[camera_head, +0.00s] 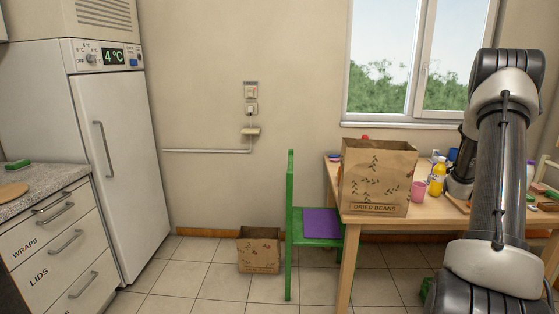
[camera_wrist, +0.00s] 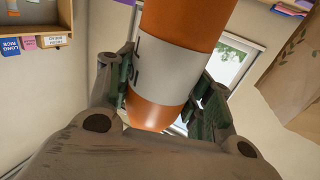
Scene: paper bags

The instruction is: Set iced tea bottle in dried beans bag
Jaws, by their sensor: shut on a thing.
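The iced tea bottle (camera_wrist: 185,35), orange-brown with a pale label, fills the middle of the wrist view. My gripper (camera_wrist: 165,82) is shut on it, with a finger on each side. In the head view the gripper and held bottle cannot be clearly made out, with my arm at the right. The dried beans bag (camera_head: 374,182) is a brown paper bag with printed beans and its name, standing upright on the left end of the table. A brown paper bag with leaf print (camera_wrist: 292,70) shows at the right of the wrist view, apart from the bottle.
The wooden table (camera_head: 390,219) also holds a pink cup (camera_head: 418,191) and a yellow bottle (camera_head: 437,179) right of the bag. A green chair (camera_head: 290,225) stands left of the table. A second paper bag (camera_head: 259,250) is on the floor. Floor before the fridge (camera_head: 122,160) is clear.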

